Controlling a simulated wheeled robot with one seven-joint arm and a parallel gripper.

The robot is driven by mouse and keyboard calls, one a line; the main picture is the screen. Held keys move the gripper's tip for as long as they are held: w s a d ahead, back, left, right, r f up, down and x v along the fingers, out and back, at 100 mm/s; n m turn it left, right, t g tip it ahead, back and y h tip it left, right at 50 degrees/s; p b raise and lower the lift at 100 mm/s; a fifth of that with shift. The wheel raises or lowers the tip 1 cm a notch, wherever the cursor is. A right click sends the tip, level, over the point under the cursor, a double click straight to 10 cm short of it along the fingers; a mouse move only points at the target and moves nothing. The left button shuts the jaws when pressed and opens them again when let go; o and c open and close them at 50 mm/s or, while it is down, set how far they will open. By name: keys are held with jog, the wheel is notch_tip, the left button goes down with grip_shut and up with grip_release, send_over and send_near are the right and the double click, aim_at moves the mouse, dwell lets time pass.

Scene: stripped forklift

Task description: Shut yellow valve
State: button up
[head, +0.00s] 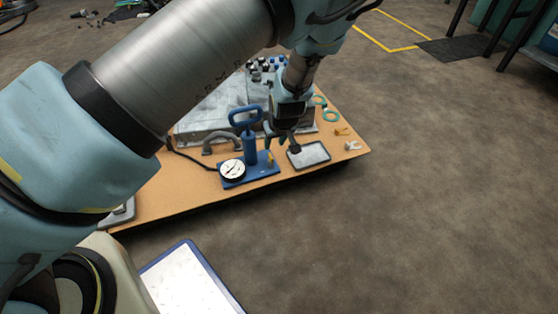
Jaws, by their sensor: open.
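A small yellow valve (270,158) stands on the blue base of a hand pump (249,150), right of the pump's upright body. The pump has a blue loop handle on top and a round white gauge (232,170) at its left front. My gripper (282,145) points down just above and to the right of the yellow valve. Its dark fingers are apart, with nothing seen between them. The exact gap between the fingers and the valve cannot be told from this view.
The pump stands near the front edge of a wooden-topped table (175,205). A dark-rimmed tray (309,154) lies just right of my gripper. A small yellow part (342,131) and a pale part (353,146) lie farther right. A grey machine block (200,121) stands behind. Open floor is at right.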

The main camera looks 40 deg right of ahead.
aim_at(270, 156)
jog(key=b+x, duration=0.3)
jog(key=x, duration=0.7)
jog(key=shift+w+f+b, duration=0.1)
jog(key=shift+f+b, duration=0.2)
jog(key=shift+b, duration=0.1)
grip_shut()
